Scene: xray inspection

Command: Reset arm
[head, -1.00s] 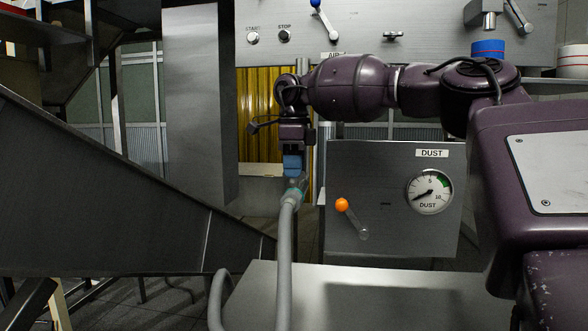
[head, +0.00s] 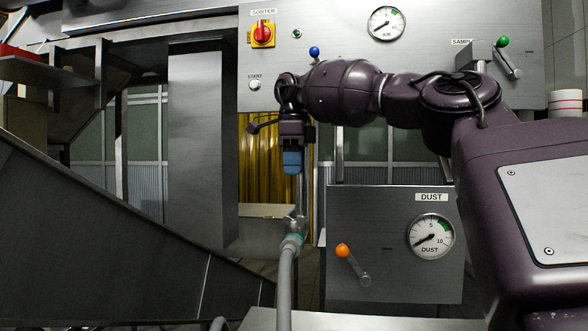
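My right arm comes in from the right, and its gripper (head: 292,163) with blue fingers points down left of the DUST panel. Its fingers are seen side-on and close together, so I cannot tell if they are open or shut. A grey hose (head: 286,285) with a teal ring and metal nozzle (head: 297,217) stands below the gripper. The nozzle's thin upper part passes close beside or behind the fingers; the gripper does not appear to hold it. My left gripper is not in view.
The DUST panel (head: 395,285) has an orange-knobbed lever (head: 343,251) and a gauge (head: 431,236). The upper panel (head: 345,28) carries a red SORTER switch (head: 263,33), an AIR gauge (head: 386,24) and a green-knobbed lever (head: 503,42). A sloping metal chute (head: 110,235) fills the lower left.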

